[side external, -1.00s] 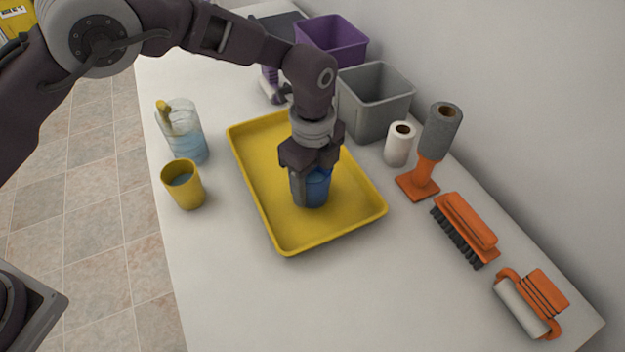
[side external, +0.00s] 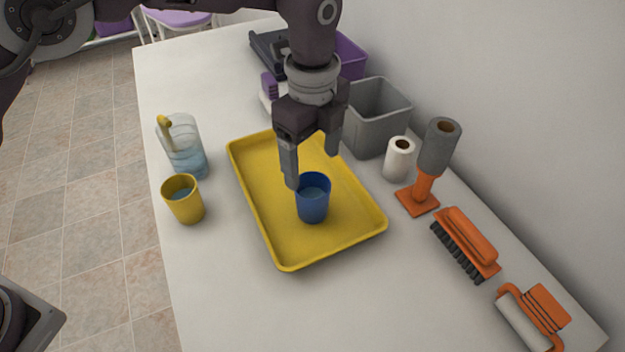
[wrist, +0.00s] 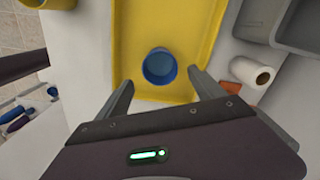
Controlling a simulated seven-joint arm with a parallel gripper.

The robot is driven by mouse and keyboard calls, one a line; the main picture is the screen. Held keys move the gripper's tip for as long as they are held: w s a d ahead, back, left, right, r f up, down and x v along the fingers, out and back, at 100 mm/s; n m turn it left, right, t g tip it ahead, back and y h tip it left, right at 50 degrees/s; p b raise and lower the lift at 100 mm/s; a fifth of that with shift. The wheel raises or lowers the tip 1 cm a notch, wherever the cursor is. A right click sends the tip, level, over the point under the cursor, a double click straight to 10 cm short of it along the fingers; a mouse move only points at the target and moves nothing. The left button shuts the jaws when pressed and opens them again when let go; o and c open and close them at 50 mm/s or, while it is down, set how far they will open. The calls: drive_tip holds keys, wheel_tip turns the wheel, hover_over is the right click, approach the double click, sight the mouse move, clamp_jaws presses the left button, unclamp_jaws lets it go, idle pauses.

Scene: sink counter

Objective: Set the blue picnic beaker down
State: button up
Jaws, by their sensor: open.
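The blue beaker (side external: 313,204) stands upright in the yellow tray (side external: 262,205), with what looks like liquid inside. In the wrist view the beaker (wrist: 160,67) sits between and beyond the fingertips, on the tray (wrist: 205,22). My gripper (side external: 312,168) is open and empty, above and slightly behind the beaker in the side view. The wrist view shows its two fingers (wrist: 160,83) spread wide to either side of the beaker. Whether the left finger touches the rim cannot be told from the side view.
A yellow cup (side external: 186,205) and a clear jug (side external: 184,155) stand left of the tray. A grey bin (side external: 378,125), white roll (side external: 398,160), orange-based holder (side external: 425,180), orange brush (side external: 466,243) and roller (side external: 530,318) line the wall side. The front counter is clear.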

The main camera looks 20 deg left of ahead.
drive_tip(key=s+a+r+n+t, duration=0.1)
drive_tip(key=s+a+r+n, duration=0.15)
drive_tip(key=a+r, duration=0.3)
drive_tip(key=s+a+r+n+h, duration=0.1)
drive_tip(key=s+a+r+n, duration=0.1)
drive_tip(key=a+r+n, duration=0.3)
drive_tip(key=s+a+r+n+t, duration=0.1)
drive_tip(key=s+a+r+n, duration=0.1)
drive_tip(key=a+r, duration=0.35)
drive_tip(key=s+a+n+t, duration=0.1)
drive_tip(key=s+a+n, duration=0.2)
drive_tip(key=s, duration=0.3)
drive_tip(key=s+a+f+n+t, duration=0.1)
drive_tip(key=s+a+n, duration=0.3)
drive_tip(key=s, duration=0.3)
drive_tip(key=s+a+f+n+t+y, duration=0.1)
drive_tip(key=s+a+n, duration=0.2)
drive_tip(key=s+n, duration=0.3)
drive_tip(key=shift+s+a+t, duration=0.3)
drive_tip(key=shift+s+a, duration=0.05)
drive_tip(key=shift+s, duration=0.35)
